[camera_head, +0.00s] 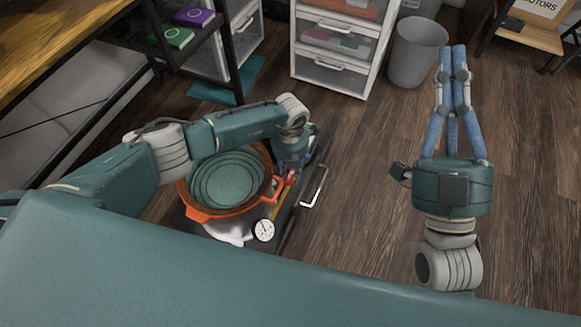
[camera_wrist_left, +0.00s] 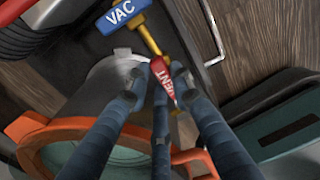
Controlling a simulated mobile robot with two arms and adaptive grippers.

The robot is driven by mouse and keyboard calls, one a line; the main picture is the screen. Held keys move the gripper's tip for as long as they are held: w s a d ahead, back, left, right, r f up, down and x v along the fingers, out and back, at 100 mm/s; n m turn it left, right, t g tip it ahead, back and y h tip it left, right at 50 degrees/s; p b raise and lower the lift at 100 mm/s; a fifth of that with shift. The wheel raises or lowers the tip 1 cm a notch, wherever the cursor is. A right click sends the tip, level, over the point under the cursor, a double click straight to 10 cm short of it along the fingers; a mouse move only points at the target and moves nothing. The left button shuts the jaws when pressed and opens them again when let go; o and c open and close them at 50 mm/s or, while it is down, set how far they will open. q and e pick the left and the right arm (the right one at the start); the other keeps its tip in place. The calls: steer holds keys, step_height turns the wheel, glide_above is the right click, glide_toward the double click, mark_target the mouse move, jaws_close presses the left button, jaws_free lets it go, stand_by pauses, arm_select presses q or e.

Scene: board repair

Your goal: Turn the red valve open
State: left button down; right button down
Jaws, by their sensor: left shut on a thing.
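The red valve handle (camera_wrist_left: 163,78), marked VENT, is on a brass fitting beside the round chamber in the left wrist view. My left gripper (camera_wrist_left: 158,92) is shut on this red handle, with its blue fingers around it. In the head view, my left gripper (camera_head: 290,165) reaches down at the right side of the orange-rimmed chamber (camera_head: 198,214), its fingers mostly hidden. A blue handle (camera_wrist_left: 122,15) marked VAC sits on the same brass line. My right gripper (camera_head: 452,50) is over the floor, away from the valve, its fingers close together; its opening is unclear.
A pressure gauge (camera_head: 264,230) sits at the chamber's front. A metal bar handle (camera_head: 315,187) stands to the right of the valves. A grey bin (camera_head: 415,52) and white drawers (camera_head: 335,45) stand behind. The wooden floor between the chamber and my right arm is clear.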

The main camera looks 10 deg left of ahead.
stand_by(0.4)
arm_select(q)
steer(key=c, duration=1.5)
jaws_free()
steer(key=shift+r, duration=0.1)
step_height(320, 180, up, 12)
steer(key=shift+f, duration=0.1)
